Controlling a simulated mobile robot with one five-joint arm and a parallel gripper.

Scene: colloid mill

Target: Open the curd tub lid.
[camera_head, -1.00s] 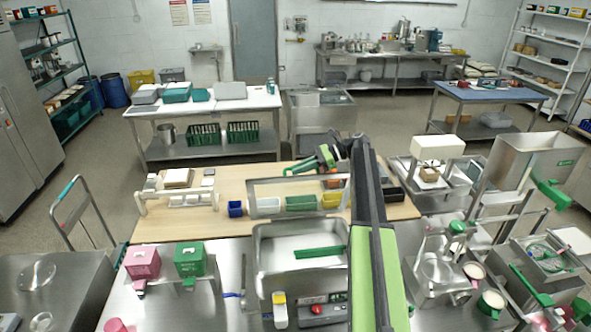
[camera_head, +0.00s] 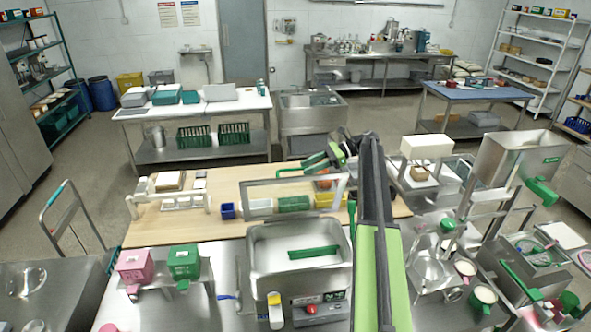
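A steel tub (camera_head: 252,262) with a pale inside stands in the middle of the near steel bench. A green bar (camera_head: 313,252) shows over its right half. A steel-edged, window-like panel (camera_head: 262,187) stands upright behind the tub; it may be its lid, but I cannot tell. My gripper (camera_head: 314,163), green and black, hangs at the end of my arm above the wooden table, behind and to the right of the upright panel. It appears apart from the tub. Its fingers are too small to show whether they are open, and I see nothing held.
A pink box (camera_head: 134,265) and a green box (camera_head: 184,262) stand left of the tub. Small blue (camera_head: 228,211) and yellow (camera_head: 326,199) bins are behind it. A steel machine with a hopper (camera_head: 510,160) crowds the right. The left part of the wooden table is partly clear.

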